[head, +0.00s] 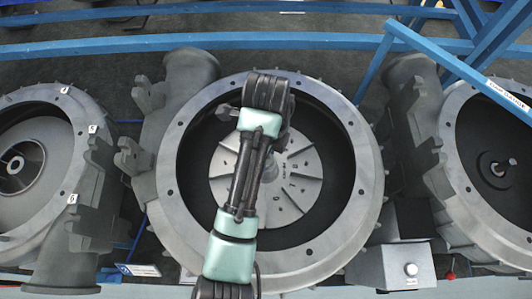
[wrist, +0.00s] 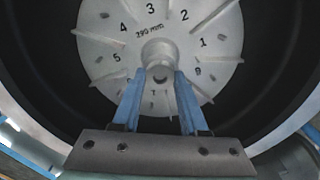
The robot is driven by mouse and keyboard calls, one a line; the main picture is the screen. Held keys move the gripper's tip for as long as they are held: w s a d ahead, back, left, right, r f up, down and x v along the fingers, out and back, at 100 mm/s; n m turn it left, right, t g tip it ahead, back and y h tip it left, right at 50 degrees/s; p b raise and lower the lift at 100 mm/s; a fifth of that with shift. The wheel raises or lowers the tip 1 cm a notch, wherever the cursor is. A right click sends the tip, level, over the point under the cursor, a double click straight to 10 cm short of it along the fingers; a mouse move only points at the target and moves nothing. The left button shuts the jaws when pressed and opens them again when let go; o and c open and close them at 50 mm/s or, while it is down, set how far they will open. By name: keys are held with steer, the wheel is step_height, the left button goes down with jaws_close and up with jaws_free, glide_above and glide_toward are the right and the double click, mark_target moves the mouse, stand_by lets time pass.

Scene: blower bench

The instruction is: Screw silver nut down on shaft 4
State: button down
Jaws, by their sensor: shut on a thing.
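The silver impeller (wrist: 100,45) sits inside the middle round housing (head: 172,205); the impeller also shows in the head view (head: 300,185). Its face bears numbers and "290 mm" around a raised central hub (wrist: 158,48). My gripper (wrist: 159,77) has two blue fingers, one on each side of a small round silver piece at the hub, which I take as the silver nut (wrist: 160,72). It is shut on this piece. The shaft is mostly hidden behind the nut and fingers. In the head view my arm covers the hub and the gripper.
Similar housings stand at left (head: 75,190) and right (head: 450,165); the right one shows a dark interior with a central shaft (head: 498,168). A grey box with a round knob (head: 410,269) stands at front right. Blue rails (head: 300,40) cross behind. The housing wall surrounds my gripper.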

steer(key=m+b, duration=0.1)
steer(key=m, duration=0.3)
steer(key=shift+w, duration=0.2)
steer(key=m+b, duration=0.1)
steer(key=m, duration=0.3)
steer(key=shift+a+m+b, duration=0.1)
steer(key=shift+m+b, duration=0.25)
steer(key=shift+m, duration=0.05)
steer(key=m+b, duration=0.1)
steer(key=m, duration=0.5)
steer(key=shift+m+b, duration=0.35)
steer(key=shift+m, duration=0.05)
steer(key=shift+m+b, duration=0.9)
steer(key=shift+b, duration=0.15)
steer(key=shift+r+m+b, duration=0.15)
steer(key=shift+m+b, duration=0.15)
steer(key=shift+b, duration=0.1)
steer(key=c, duration=0.7)
jaws_free()
steer(key=shift+c, duration=0.2)
